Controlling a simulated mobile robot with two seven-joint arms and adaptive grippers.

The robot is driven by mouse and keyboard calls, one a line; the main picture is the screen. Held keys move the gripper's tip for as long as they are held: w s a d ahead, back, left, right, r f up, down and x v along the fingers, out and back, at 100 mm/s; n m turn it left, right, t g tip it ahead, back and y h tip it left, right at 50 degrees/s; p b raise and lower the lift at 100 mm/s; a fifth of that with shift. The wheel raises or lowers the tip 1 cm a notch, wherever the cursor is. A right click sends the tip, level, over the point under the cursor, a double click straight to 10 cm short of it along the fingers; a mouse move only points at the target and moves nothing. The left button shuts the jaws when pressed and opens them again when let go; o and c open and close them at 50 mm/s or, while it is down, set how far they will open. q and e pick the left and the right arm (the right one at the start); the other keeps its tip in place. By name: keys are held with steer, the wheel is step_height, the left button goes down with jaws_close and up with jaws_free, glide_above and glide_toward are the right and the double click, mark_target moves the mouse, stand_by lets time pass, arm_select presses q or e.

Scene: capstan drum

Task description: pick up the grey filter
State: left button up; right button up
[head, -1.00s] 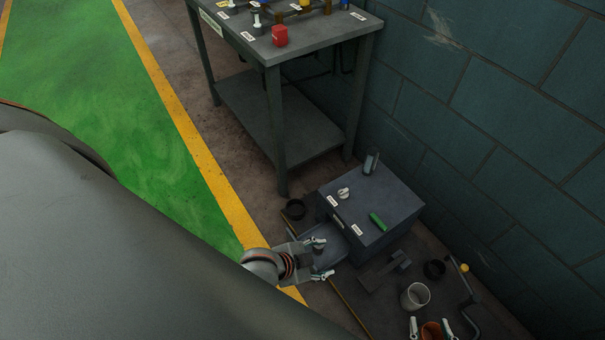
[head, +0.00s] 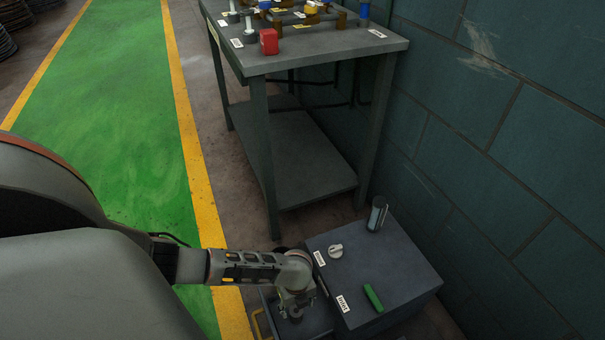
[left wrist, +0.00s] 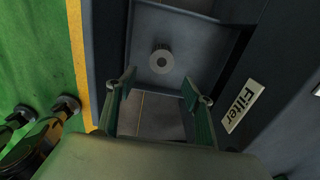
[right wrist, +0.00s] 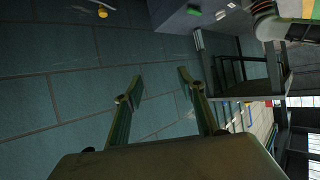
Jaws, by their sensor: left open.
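The grey filter (left wrist: 162,60) is a small round piece with a hole in its middle. It lies in the pulled-out drawer (left wrist: 203,37) of a grey cabinet; in the head view it shows small just below my gripper (head: 295,313). My left gripper (head: 288,299) reaches down over the drawer. In the left wrist view its two fingers (left wrist: 158,88) are spread, empty, and the filter appears just beyond the gap between their tips. A label reading "Filter" (left wrist: 243,107) is on the cabinet. My right gripper (right wrist: 160,80) is open and empty, facing the block wall.
The grey cabinet (head: 405,275) bears a white knob (head: 336,251), a green block (head: 373,298) and a dark-and-clear cylinder (head: 377,214). A metal table (head: 330,45) with a red block (head: 269,41) stands behind. The block wall (head: 500,180) closes the right side.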

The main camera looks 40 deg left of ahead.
mark_target(296, 311)
arm_select(q)
step_height(296, 311, down, 3)
steer(key=shift+s+a+b, duration=0.1)
steer(key=shift+a+b, duration=0.05)
steer(key=shift+b, duration=0.5)
steer(key=f+b, duration=0.1)
steer(key=f, duration=0.2)
steer(key=f+b, duration=0.1)
steer(key=shift+s+a+f+b, duration=0.1)
steer(key=shift+a+f+b, duration=0.05)
steer(key=shift+a+b, duration=0.25)
steer(key=shift+f, duration=0.25)
steer(key=shift+w, duration=0.35)
steer(key=shift+w+r, duration=0.1)
steer(key=shift+w, duration=0.05)
steer(key=c, duration=1.3)
arm_select(e)
steer(key=a+m, duration=0.2)
steer(key=a, duration=0.1)
steer(key=s+a+m+y, duration=0.1)
steer(key=a+m, duration=0.1)
steer(key=shift+s+f+t, duration=0.1)
steer(key=shift+f+t, duration=0.2)
